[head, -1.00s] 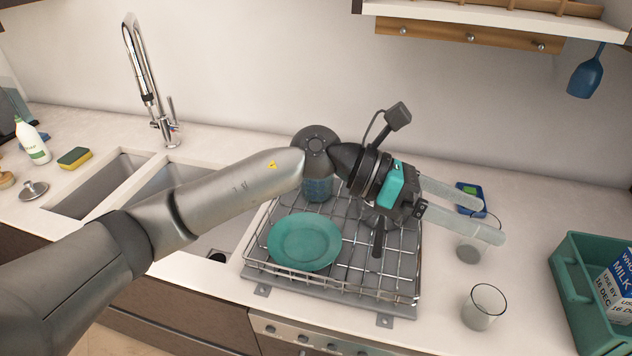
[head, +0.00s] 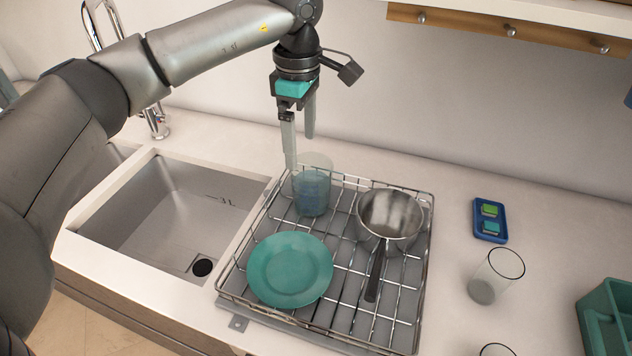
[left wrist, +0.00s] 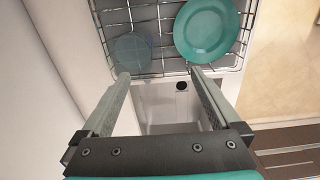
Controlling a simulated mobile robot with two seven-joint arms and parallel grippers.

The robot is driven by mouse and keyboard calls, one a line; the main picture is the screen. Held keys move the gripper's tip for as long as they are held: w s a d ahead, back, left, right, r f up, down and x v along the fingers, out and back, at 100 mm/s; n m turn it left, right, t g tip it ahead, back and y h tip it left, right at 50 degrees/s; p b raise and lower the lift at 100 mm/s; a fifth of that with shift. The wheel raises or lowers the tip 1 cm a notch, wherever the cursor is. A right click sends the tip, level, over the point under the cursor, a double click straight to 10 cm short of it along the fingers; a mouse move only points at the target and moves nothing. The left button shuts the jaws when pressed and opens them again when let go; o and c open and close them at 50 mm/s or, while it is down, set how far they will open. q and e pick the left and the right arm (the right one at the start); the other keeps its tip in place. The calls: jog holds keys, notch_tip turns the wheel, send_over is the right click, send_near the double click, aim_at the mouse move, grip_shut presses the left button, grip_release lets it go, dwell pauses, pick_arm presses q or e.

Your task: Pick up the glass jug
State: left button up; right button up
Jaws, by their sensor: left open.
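The glass jug (head: 312,192), clear and bluish in its lower part, stands in the back left of the wire dish rack (head: 424,290). It also shows in the left wrist view (left wrist: 132,52), beyond the left fingertip. My left gripper (head: 299,150) is open, empty and pointing down, above and close behind the jug in the head view. One finger overlaps the jug's rim edge in the picture; I cannot tell if they touch. In the left wrist view the space between the fingertips (left wrist: 159,74) holds no object. My right gripper is not in view.
A teal plate (head: 290,270) and a steel saucepan (head: 390,215) share the rack. The sink (head: 175,210) lies to the left. A blue tray (head: 489,220), a drinking glass (head: 494,278) and a green crate (head: 605,320) stand to the right. The wall is behind.

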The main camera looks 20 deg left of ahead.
pick_arm(q)
send_over(300, 189)
jog(key=f, duration=0.5)
jog(key=shift+s+d+f, duration=0.2)
jog(key=shift+s+d, duration=0.05)
notch_tip(300, 189, down, 4)
jog(key=shift+w+r, duration=0.1)
jog(key=shift+r, duration=0.05)
jog(key=shift+f, duration=0.45)
jog(key=f, duration=0.3)
jog(key=f+p, duration=0.1)
jog(key=shift+w+a+f, duration=0.1)
jog(key=shift+a+f, duration=0.15)
jog(key=shift+f, duration=0.15)
jog(key=c, duration=0.6)
grip_shut()
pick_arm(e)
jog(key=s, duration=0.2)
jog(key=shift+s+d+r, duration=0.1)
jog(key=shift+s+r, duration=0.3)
pick_arm(q)
jog(key=shift+r, duration=0.15)
